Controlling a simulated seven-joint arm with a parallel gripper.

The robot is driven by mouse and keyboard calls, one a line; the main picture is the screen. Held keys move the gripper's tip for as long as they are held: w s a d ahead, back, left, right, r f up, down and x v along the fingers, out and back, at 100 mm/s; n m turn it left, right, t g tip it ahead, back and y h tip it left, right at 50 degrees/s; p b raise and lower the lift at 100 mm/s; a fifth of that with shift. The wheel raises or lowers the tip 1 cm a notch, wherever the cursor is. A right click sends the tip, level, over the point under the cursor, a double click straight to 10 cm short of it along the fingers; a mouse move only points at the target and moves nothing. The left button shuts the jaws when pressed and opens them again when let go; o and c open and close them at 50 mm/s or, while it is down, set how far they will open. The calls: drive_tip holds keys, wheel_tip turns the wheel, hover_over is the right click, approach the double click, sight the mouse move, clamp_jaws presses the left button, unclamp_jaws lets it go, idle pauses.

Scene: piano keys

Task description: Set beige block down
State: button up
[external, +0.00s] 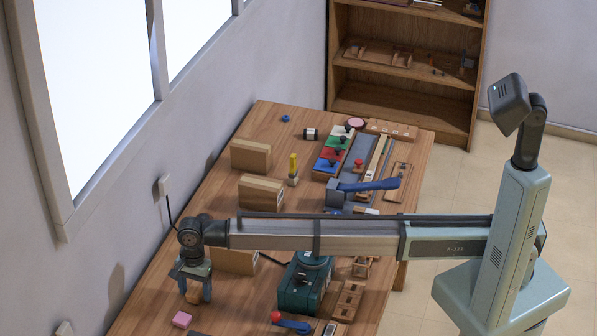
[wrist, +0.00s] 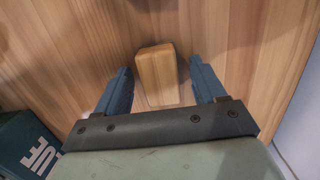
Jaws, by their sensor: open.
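The beige block (wrist: 156,72) is a small wooden block between the two blue fingers of my gripper (wrist: 160,80) in the wrist view. A gap shows on each side of it, so the fingers are open around it and not visibly touching it. In the external view the block (external: 193,297) is low between the fingers of my gripper (external: 195,290), at the near left of the wooden table. It appears to rest on the tabletop; its underside is hidden.
A green machine (external: 305,283) stands to the right. Larger beige boxes (external: 250,155) line the wall side. The piano-like coloured panel (external: 333,152) and wooden pieces are farther back. Bare table lies around the block.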

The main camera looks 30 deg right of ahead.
sight(197, 285)
wheel_tip(197, 285, up, 12)
drive_tip(key=w+d, duration=0.1)
idle(0.5)
